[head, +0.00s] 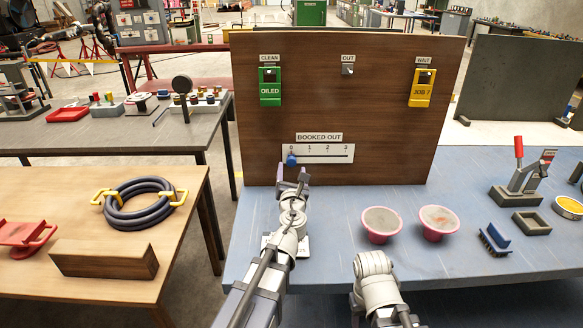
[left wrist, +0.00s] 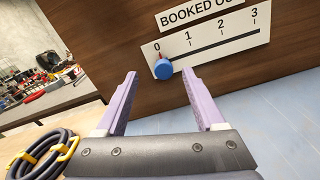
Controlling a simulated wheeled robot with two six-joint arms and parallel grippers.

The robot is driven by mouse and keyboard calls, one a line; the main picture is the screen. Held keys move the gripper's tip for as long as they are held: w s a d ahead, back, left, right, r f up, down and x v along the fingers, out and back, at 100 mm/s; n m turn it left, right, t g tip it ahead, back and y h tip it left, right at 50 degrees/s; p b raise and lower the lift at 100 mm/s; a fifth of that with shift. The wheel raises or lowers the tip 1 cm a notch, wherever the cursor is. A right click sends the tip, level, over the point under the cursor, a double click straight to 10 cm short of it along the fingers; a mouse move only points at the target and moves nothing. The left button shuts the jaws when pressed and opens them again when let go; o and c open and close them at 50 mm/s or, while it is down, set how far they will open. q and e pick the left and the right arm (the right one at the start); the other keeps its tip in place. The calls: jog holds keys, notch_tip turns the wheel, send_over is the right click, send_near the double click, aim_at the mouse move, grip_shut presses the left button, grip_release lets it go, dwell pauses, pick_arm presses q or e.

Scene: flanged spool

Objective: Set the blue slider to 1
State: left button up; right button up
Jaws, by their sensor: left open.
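The blue slider (head: 291,160) sits at the 0 end of the white scale plate (head: 325,154) on the brown upright board, under the label "BOOKED OUT". In the left wrist view the blue slider (left wrist: 163,69) is a round knob at 0, with the marks 1, 2 and 3 to its right. My left gripper (head: 293,178) is just below and in front of the slider. In the left wrist view its two fingers (left wrist: 158,88) are apart and empty, with the knob beyond and between their tips. My right arm shows at the bottom of the head view, but its gripper fingers cannot be made out.
A green "OILED" tag (head: 270,88) and a yellow "JOB 7" tag (head: 421,90) hang on the board, with an empty hook (head: 348,69) between.

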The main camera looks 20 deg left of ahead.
aim_at(292, 162)
pick_arm(q)
jog(key=shift+w+a+f+b, duration=0.1)
jog(key=shift+w+f+b, duration=0.15)
jog(key=shift+f, duration=0.25)
jog(key=shift+w+f+b, duration=0.1)
jog(key=shift+f+b, duration=0.25)
jog(key=shift+f, duration=0.15)
jog(key=shift+r, duration=0.1)
jog(key=x, duration=0.7)
jog(key=shift+w+a, duration=0.15)
jog(key=shift+w, duration=0.25)
jog(key=shift+s, duration=0.1)
grip_shut()
